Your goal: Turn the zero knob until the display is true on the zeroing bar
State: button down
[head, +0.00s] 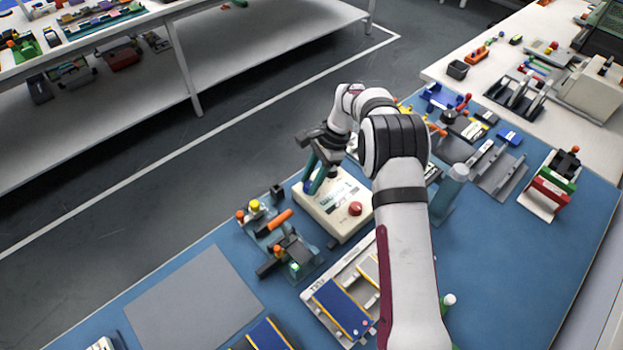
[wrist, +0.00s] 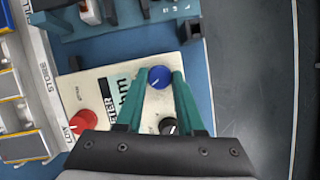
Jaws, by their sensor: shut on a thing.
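The cream meter box (head: 335,222) stands on the blue bench mat, and it also shows in the wrist view (wrist: 100,84). My gripper (head: 314,184) points down at its far left corner. In the wrist view, the two teal fingers of my gripper (wrist: 159,75) are shut on a blue knob (wrist: 159,78) with a pale pointer line. A red knob (wrist: 83,121) and a black knob (wrist: 168,126) are on the same face. The display's reading is too small and partly hidden to read. I cannot pick out the zeroing bar for certain.
A white tray (head: 312,297) with blue-grey cells lies in front of the meter. A fixture with orange handles (head: 285,252) stands left of it. A grey pad (head: 195,300) lies at the front left. Several stands and tools crowd the right side.

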jog(key=shift+n+g+h, duration=0.3)
jog(key=shift+n, duration=0.7)
jog(key=c, duration=0.5)
grip_release()
jog(key=shift+w+r, duration=0.1)
jog(key=shift+v, duration=5.95)
